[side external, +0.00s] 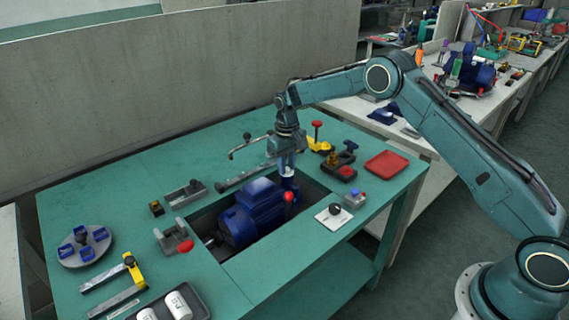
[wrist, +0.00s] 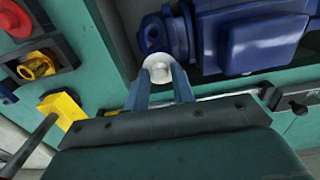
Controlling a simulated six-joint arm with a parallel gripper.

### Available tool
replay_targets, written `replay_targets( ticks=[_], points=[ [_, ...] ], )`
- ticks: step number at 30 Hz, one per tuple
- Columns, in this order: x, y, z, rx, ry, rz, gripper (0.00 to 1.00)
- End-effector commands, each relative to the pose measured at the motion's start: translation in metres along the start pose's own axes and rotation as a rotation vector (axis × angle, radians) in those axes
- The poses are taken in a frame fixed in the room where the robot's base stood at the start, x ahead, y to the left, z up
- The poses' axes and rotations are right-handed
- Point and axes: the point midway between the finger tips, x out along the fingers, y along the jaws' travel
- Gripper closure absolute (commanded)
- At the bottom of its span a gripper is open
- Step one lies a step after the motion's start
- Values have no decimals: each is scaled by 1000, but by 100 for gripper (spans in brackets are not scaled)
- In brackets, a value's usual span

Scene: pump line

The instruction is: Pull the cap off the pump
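The pump (side external: 252,211) is a blue motor-like unit lying in a rectangular recess of the green bench. Its blue body also shows at the top of the wrist view (wrist: 245,40). The cap (wrist: 158,69) is a small white round piece at the pump's end near my gripper. My gripper (side external: 288,168) points down over that end. In the wrist view my gripper's two blue-grey fingers (wrist: 160,82) stand one on each side of the cap, very close to it. I cannot tell whether they press on it. In the side view the fingers largely hide the cap.
A red-knobbed lever (side external: 289,197) stands beside the pump. A bent metal handle (side external: 248,144) rises behind it. A red tray (side external: 386,163), a yellow-based red knob (side external: 318,140) and a white plate with a black knob (side external: 334,213) lie to the right. The bench's front right is clear.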

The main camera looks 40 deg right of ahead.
Motion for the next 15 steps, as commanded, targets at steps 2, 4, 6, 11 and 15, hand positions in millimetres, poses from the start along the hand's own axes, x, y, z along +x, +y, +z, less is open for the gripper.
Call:
replay_targets(
  ticks=[2, 4, 6, 11, 15],
  points=[
    [0, 0, 0, 0, 0, 0, 92],
    [0, 0, 0, 0, 0, 0, 100],
    [0, 0, 0, 0, 0, 0, 100],
    [0, 0, 0, 0, 0, 0, 100],
    [-1, 0, 0, 0, 1, 0, 100]
  ],
)
